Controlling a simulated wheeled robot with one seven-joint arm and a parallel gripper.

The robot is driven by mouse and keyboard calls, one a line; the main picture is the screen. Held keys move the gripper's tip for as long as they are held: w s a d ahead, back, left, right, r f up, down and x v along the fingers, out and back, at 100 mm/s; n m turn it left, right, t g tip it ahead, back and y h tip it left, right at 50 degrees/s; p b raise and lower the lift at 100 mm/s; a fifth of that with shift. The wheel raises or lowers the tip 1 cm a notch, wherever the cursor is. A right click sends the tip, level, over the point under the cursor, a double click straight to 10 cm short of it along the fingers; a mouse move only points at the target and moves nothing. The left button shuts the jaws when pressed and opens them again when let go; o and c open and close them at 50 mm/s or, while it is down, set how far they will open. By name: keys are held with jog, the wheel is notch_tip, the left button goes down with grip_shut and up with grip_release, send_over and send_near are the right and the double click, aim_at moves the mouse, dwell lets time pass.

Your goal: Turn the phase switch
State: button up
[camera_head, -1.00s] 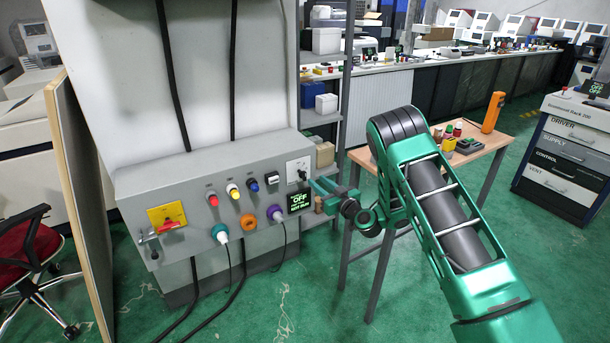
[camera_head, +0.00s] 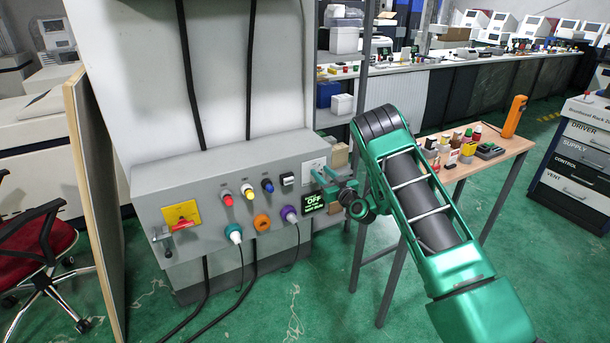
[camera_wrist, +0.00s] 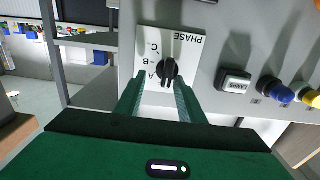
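The phase switch is a black knob (camera_wrist: 167,72) on a white plate (camera_wrist: 185,45) marked PHASE, A, B and C, which appears upside down in the wrist view. The knob's handle looks roughly upright in that view; which letter it points at is unclear. My gripper (camera_wrist: 161,82) is open, one finger on each side of the knob. I cannot tell whether either finger touches it. In the head view my gripper (camera_head: 324,181) is at the plate (camera_head: 313,165) on the right end of the grey panel (camera_head: 205,190) and hides the knob.
A small display (camera_head: 312,202) reading OFF sits just below the plate. Purple, orange and teal plugs are below. A wooden table (camera_head: 485,165) with small items stands right, close to my arm.

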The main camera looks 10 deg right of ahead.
jog(key=shift+w+a, duration=0.25)
jog(key=shift+w, duration=0.05)
